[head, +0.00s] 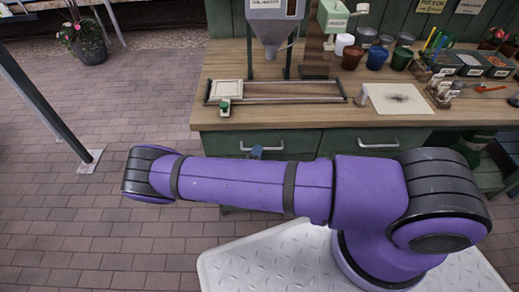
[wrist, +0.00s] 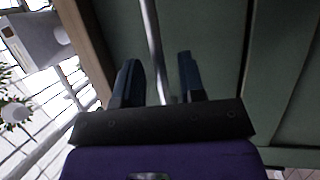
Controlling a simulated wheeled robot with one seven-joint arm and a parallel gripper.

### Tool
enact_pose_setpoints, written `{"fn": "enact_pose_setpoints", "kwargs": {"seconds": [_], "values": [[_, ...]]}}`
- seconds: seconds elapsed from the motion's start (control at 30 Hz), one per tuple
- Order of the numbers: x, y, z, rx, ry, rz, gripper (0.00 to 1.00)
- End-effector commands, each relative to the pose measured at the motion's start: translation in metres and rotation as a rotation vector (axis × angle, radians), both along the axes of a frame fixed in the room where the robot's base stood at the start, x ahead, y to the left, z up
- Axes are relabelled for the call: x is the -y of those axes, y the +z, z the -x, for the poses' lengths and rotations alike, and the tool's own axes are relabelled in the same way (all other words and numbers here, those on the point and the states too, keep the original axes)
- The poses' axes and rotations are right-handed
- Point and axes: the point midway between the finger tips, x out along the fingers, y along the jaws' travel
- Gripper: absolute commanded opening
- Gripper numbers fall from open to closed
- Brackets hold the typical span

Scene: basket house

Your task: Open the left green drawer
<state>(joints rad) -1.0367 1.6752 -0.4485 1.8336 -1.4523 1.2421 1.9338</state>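The left green drawer (head: 222,143) is in the front of the wooden workbench and looks flush with it. Its silver bar handle (head: 281,147) shows near the middle of its front. In the wrist view the handle (wrist: 151,30) runs lengthwise between the two dark blue fingers of my gripper (wrist: 158,58). The fingers are open, with a visible gap on each side of the bar. In the head view only a small blue part of my gripper (head: 257,152) shows at the handle; my purple arm hides the rest and the lower cabinet.
A second green drawer (head: 345,140) with its own handle is to the right. The bench top (head: 300,116) holds a rail tool, a hopper, pots and a white sheet. A metal post (head: 45,110) stands at the left; open brick floor lies between.

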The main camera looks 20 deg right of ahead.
Motion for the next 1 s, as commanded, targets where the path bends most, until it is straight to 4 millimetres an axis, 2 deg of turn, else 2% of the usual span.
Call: {"fn": "enact_pose_setpoints", "kwargs": {"seconds": [0.2,0.5,0.53,0.67,0.7,1.0], "values": [[0.0107,0.003,-0.0125,0.0,0.0,0.0,0.37],[0.012,0.0033,-0.0138,0.0,0.0,0.0,0.37],[0.012,0.0033,-0.0138,0.0,0.0,0.0,0.32],[0.012,0.0033,-0.0137,0.0,0.0,0.0,0.02],[0.012,0.0033,-0.0137,0.0,0.0,0.0,0.0],[0.0106,0.0032,-0.0099,0.0,0.0,0.0,0.0]]}}
